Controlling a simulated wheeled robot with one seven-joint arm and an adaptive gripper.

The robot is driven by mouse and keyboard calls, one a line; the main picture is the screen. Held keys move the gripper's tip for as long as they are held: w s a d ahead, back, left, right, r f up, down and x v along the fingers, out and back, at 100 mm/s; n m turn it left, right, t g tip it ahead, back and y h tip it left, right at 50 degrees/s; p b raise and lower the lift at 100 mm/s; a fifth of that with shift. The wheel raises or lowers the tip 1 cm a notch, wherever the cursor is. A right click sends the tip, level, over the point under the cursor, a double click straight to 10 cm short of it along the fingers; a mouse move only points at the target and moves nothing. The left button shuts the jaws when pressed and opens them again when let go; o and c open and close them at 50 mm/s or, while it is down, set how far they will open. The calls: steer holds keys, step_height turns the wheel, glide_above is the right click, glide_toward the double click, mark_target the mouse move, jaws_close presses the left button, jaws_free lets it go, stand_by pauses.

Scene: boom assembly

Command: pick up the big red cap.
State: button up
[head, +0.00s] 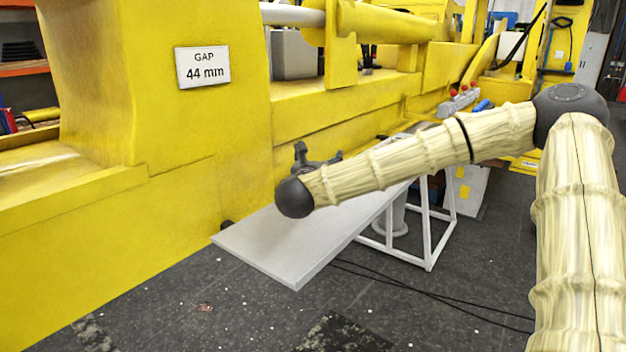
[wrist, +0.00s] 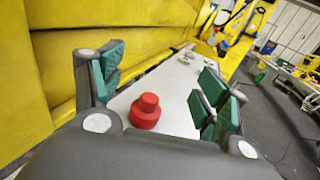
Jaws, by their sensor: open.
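The big red cap (wrist: 146,112) stands upright on the light grey tabletop (wrist: 180,104) in the wrist view, with a narrower round top on a wider base. My gripper (wrist: 165,78) is open and empty, its green-padded fingers spread wide to the left and right. The cap shows between the fingers, nearer the left one and close to the palm edge in the picture. I cannot tell its exact distance from the fingers. In the head view my gripper (head: 317,158) is over the table (head: 290,247), partly hidden behind my arm. The cap is hidden there.
The yellow machine wall (head: 200,200) runs close along the table's left side and carries a "GAP 44 mm" sign (head: 203,67). Small pale parts (wrist: 186,57) lie at the table's far end in the wrist view. The table's near end is bare.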

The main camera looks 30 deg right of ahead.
steer(key=s+f, duration=0.2)
steer(key=f, duration=0.1)
steer(key=shift+p, duration=0.3)
steer(key=f, duration=0.1)
steer(key=w+f, duration=0.1)
steer(key=f, duration=0.2)
steer(key=shift+w+d+f+p, duration=0.1)
steer(key=shift+w+d+p, duration=0.1)
steer(key=shift+w+p, duration=0.15)
steer(key=shift+d, duration=0.15)
steer(key=p+x, duration=0.1)
steer(key=x, duration=0.5)
steer(key=shift+w+d+f, duration=0.1)
steer(key=shift+w, duration=0.25)
steer(key=c, duration=1.2)
